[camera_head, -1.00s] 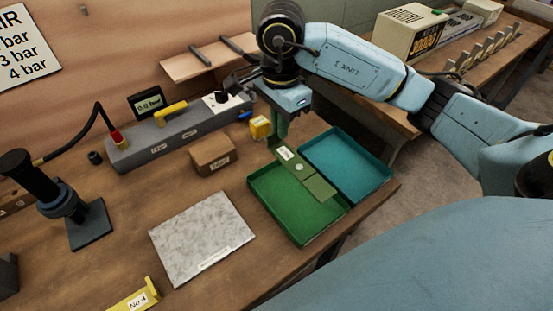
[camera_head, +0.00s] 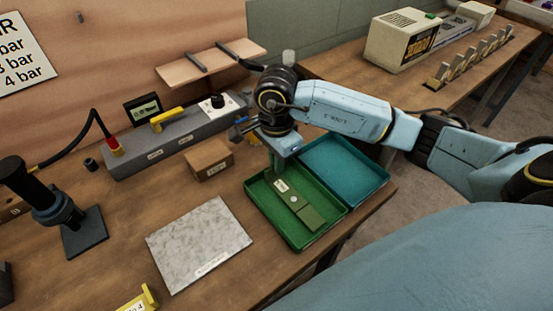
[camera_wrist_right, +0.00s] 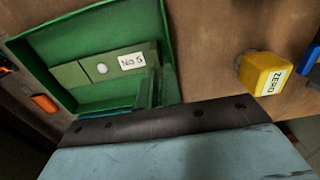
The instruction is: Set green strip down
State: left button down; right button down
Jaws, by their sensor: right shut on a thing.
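The green strip (camera_head: 305,212), with a white label and a pale round dot, lies lengthwise inside the green tray (camera_head: 257,207). It looks to be on or just above the tray floor; I cannot tell which. In the right wrist view the strip (camera_wrist_right: 75,73) shows its label "No 5", within the walls of the green tray (camera_wrist_right: 100,16). My right gripper (camera_head: 276,171) points down at the strip's far, labelled end and is shut on it. Its fingers (camera_wrist_right: 155,90) show in the wrist view beside the label. My left gripper is not in view.
A teal tray (camera_head: 350,172) adjoins the green tray on the right. A cardboard box (camera_head: 208,160) and a mottled grey plate (camera_head: 200,243) lie to the left. A yellow "ZERO" block (camera_wrist_right: 264,73) is near my right gripper. A grey gauge unit (camera_head: 160,143) stands behind.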

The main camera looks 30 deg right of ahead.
jog(key=c, duration=2)
grip_release()
jog(key=shift+f, duration=0.15)
jog(key=o, duration=0.4)
jog(key=shift+r, duration=0.2)
jog(key=shift+w+r, duration=0.1)
jog(key=shift+r, duration=0.05)
notch_tip(320, 180, up, 12)
jog(key=shift+f, duration=0.1)
